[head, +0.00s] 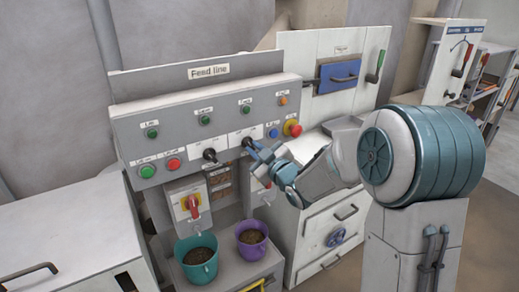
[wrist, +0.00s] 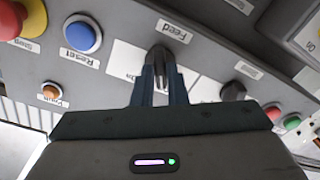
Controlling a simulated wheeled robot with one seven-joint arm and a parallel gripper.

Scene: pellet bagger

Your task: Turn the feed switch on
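The feed switch (head: 246,142) is a black rotary knob on the sloped grey panel, between another black knob and the blue button. My gripper (head: 252,149) is at it from the front right. In the wrist view, which shows the panel upside down, the feed switch (wrist: 160,60) sits between the two fingers (wrist: 161,84) just below the "Feed" label (wrist: 174,30). The fingers are close together on both sides of the knob and appear to grip it. An "On" marking shows left of the knob. The fingers hide part of the knob, so its exact setting is unclear.
A second black knob (head: 209,155) is left of the feed switch. The blue reset button (head: 273,132) and red stop button (head: 292,128) are close on the right. A red-handled switch (head: 193,204), a teal bucket (head: 197,272) and a purple bucket (head: 252,248) are below.

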